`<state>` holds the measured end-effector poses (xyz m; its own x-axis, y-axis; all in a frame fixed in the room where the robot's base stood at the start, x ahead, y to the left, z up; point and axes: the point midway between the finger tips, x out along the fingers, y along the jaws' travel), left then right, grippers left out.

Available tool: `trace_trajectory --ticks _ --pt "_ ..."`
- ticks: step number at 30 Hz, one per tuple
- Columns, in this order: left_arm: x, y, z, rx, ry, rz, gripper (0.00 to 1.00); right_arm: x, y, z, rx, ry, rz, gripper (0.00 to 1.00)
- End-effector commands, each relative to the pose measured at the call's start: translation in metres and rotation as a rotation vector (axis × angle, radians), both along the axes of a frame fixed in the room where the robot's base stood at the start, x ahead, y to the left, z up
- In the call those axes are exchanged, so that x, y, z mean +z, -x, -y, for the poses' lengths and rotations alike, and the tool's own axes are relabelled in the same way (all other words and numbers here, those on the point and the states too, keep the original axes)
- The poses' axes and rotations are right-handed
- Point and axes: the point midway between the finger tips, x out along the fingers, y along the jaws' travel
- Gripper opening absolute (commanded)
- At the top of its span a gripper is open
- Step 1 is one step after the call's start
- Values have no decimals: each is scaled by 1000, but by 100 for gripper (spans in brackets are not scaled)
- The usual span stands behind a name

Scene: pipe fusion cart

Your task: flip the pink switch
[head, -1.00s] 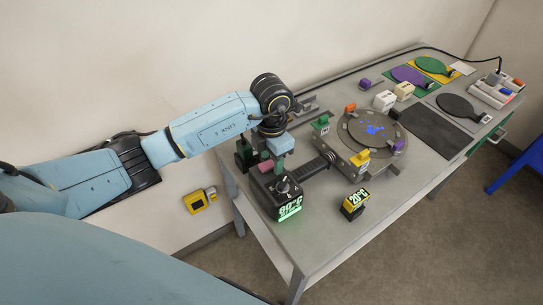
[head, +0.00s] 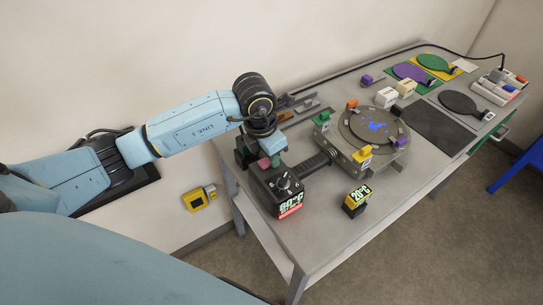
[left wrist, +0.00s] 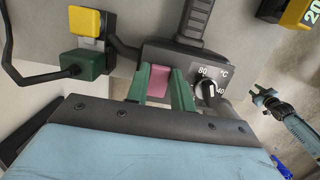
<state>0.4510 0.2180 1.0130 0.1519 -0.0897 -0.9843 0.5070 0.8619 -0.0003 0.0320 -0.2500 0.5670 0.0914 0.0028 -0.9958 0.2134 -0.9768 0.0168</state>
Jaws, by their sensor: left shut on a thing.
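The pink switch (left wrist: 158,81) sits on the edge of a dark controller box (left wrist: 184,58) with a black dial marked 80 and 40 °C. In the left wrist view my left gripper (left wrist: 160,87) has its two green fingers either side of the pink switch, shut on it. In the head view the pink switch (head: 264,163) shows on top of the box (head: 266,184), just below my wrist. The box's display (head: 290,207) reads about 60°C, with a red strip below the digits.
A yellow-black 20°C display block (head: 356,200) stands near the table's front edge. A round plate fixture (head: 373,128) lies to the right, with coloured blocks around it. A green block (left wrist: 85,64) with a cable sits left of the gripper in the wrist view.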

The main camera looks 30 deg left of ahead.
Motion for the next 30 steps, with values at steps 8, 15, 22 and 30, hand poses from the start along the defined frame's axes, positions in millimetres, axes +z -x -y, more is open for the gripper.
trace_trajectory --ticks 8,15,22,30 --pt "-1 3 -3 0 72 126 1 -26 0 -1 -1 -1 0 36" --pt "2 4 -3 1 78 134 1 -25 0 -1 -1 -2 0 36" --pt "2 4 -2 1 77 133 39 -25 0 -1 -1 -2 0 36" --pt "2 4 -2 0 78 132 45 -25 0 -1 -1 -2 0 36"
